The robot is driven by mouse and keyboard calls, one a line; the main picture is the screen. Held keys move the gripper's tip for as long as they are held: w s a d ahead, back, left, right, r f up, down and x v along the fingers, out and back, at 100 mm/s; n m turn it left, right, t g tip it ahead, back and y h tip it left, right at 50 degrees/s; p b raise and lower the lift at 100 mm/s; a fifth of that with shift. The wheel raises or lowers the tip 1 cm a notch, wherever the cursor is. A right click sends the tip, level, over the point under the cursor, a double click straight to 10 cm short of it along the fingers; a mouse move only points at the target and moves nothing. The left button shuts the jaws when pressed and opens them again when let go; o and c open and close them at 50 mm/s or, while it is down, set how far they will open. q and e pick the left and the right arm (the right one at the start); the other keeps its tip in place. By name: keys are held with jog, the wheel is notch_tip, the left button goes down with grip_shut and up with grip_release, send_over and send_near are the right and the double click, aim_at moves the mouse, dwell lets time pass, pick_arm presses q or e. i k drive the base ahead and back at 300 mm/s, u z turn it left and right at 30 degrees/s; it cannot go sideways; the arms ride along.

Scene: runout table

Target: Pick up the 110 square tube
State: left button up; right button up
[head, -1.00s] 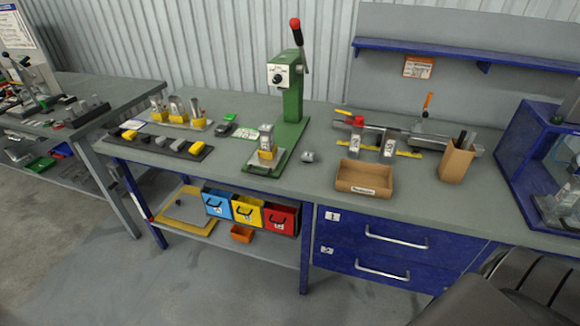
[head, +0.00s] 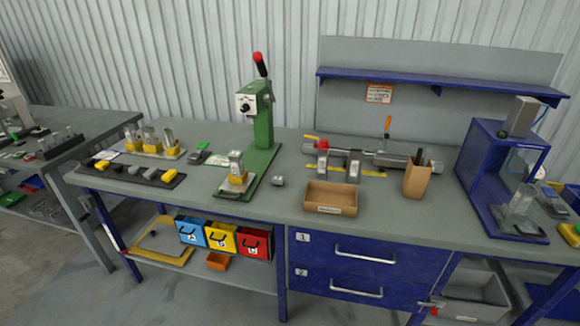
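I cannot tell which piece is the 110 square tube; no such marking is legible. Small upright metal pieces in yellow holders (head: 151,141) stand on a plate at the left of the bench. Another metal piece (head: 236,161) stands in a yellow holder on the base of the green lever press (head: 263,130). An upright cardboard box (head: 416,182) at the right holds dark and light sticks, too small to identify. Neither of my grippers is in view.
A clamp fixture (head: 345,164) lies behind an open cardboard tray (head: 331,197). A dark strip with yellow blocks (head: 133,172) lies front left. A blue-framed machine (head: 490,180) stands at the right. Blue, yellow and red bins (head: 222,236) sit below. The bench front (head: 260,205) has bare room.

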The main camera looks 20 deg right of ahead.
aim_at(237, 166)
jog(key=z, duration=1)
jog(key=i, duration=1)
